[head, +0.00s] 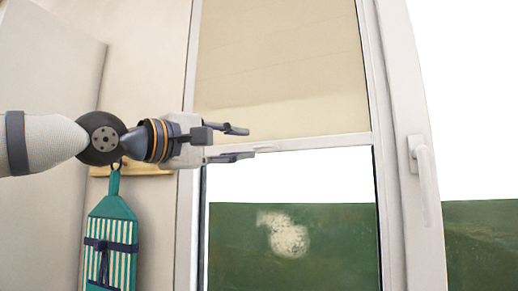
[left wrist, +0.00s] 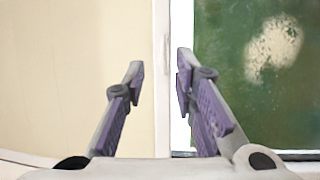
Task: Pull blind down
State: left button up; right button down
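The beige blind (head: 280,70) covers the upper part of the window in the head view. Its pale bottom bar (head: 330,141) runs across the pane at about mid-height. My left gripper (head: 243,143) is open, one finger higher and one lower, around the level of the bar near its left end. In the left wrist view the two purple-padded fingers (left wrist: 160,85) stand apart. The bar (left wrist: 162,40) shows in the gap between them, with the blind (left wrist: 70,60) to the left. I cannot tell whether the fingers touch the bar. My right gripper is out of view.
A white window frame (head: 395,90) with a handle (head: 425,175) stands at the right. A teal striped item (head: 112,240) hangs from a wooden wall rack (head: 150,186) below my left arm. Below the bar the pane shows green ground (head: 330,240) outside.

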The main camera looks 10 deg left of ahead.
aim_at(262, 148)
pick_arm(q)
jog(key=x, duration=0.6)
jog(key=shift+w+f, duration=0.1)
jog(key=shift+f, duration=0.1)
grip_shut()
jog(key=shift+f, duration=0.1)
